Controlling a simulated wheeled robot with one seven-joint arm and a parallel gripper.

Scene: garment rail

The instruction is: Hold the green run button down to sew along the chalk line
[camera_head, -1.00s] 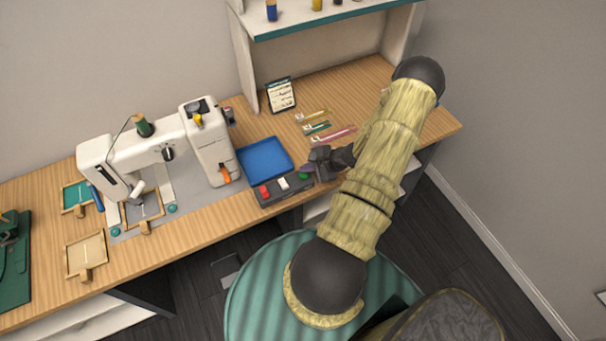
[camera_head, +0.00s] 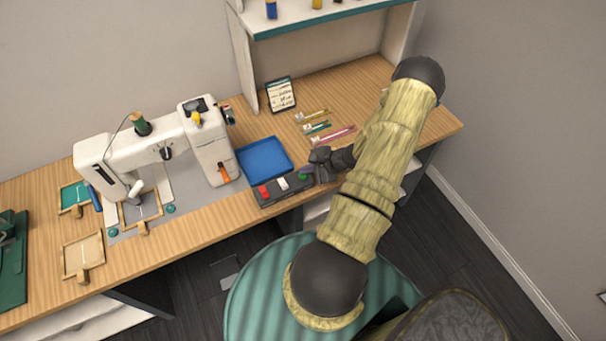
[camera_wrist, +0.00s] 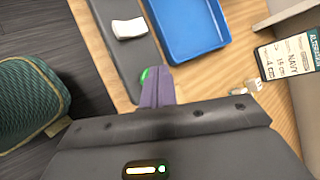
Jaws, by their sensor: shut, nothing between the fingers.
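The dark control box (camera_head: 269,198) lies at the table's front edge with a red button (camera_head: 263,191), a white switch (camera_head: 283,184) and the green run button (camera_head: 303,176) at its right end. My gripper (camera_head: 309,170) is shut and empty, its fingertips at the green button. In the wrist view the purple-grey fingertips (camera_wrist: 157,88) cover most of the green button (camera_wrist: 145,76); whether it is pressed down I cannot tell. The white sewing machine (camera_head: 209,150) stands to the left, with a framed grey cloth (camera_head: 140,208) under its needle area. The chalk line is too small to make out.
A blue tray (camera_head: 264,159) lies just behind the control box. Several small tools, including a pink one (camera_head: 333,135), and a note card (camera_head: 281,95) lie or stand farther back. A tan framed cloth (camera_head: 83,256) is at the front left. A green round stool (camera_head: 255,285) stands before the table.

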